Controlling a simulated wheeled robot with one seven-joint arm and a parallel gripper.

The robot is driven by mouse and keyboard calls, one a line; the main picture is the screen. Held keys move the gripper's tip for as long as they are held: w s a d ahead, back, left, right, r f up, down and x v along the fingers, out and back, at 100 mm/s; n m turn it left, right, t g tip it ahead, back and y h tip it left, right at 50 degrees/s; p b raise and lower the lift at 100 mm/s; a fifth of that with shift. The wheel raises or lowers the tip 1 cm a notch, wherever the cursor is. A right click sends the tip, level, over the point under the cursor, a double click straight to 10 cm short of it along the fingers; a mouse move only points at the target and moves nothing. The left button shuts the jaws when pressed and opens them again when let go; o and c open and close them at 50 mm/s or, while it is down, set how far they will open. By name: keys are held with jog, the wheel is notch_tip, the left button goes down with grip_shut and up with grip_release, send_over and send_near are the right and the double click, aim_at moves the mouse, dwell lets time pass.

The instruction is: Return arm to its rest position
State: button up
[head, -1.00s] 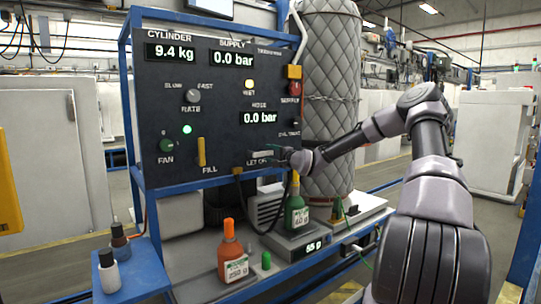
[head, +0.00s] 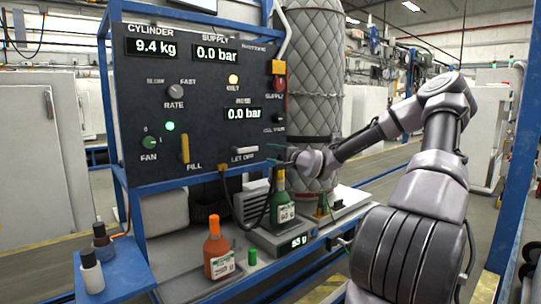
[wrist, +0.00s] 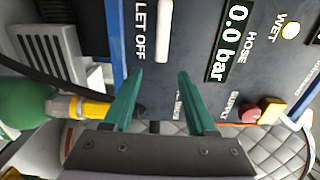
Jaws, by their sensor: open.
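My gripper (head: 278,155) is in front of the lower right part of the dark control panel (head: 200,80), just right of the LET OFF switch (head: 244,154). In the wrist view my two green fingers (wrist: 160,95) stand apart with nothing between them. The LET OFF label and its pale switch (wrist: 163,30) lie beyond the fingertips. My arm reaches in from the right of the head view, bent at a raised elbow. Whether the fingertips touch the panel cannot be told.
A green bottle (head: 283,210) stands on a scale reading about 53 g, just below my gripper. An orange bottle (head: 217,250) and a green cap (head: 252,257) are on the bench. A quilted cylinder (head: 314,90) stands behind. A blue side shelf (head: 122,270) holds two small bottles.

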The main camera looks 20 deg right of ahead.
jog(key=s+a+f+n+g+h, duration=0.3)
jog(key=s+a+f+n+g, duration=0.25)
jog(key=s+g, duration=0.2)
jog(key=s+d+r+n, duration=0.1)
jog(key=s+r, duration=0.5)
jog(key=s, duration=0.5)
jog(key=s+d+r+n+g+h, duration=0.1)
jog(key=s+r, duration=0.5)
jog(key=s, duration=0.5)
jog(key=s+r+n+g+h, duration=0.1)
jog(key=s+r, duration=0.5)
jog(key=s, duration=0.6)
jog(key=shift+d+r+n, duration=0.2)
jog(key=shift+d+n, duration=0.15)
jog(key=shift+d, duration=0.05)
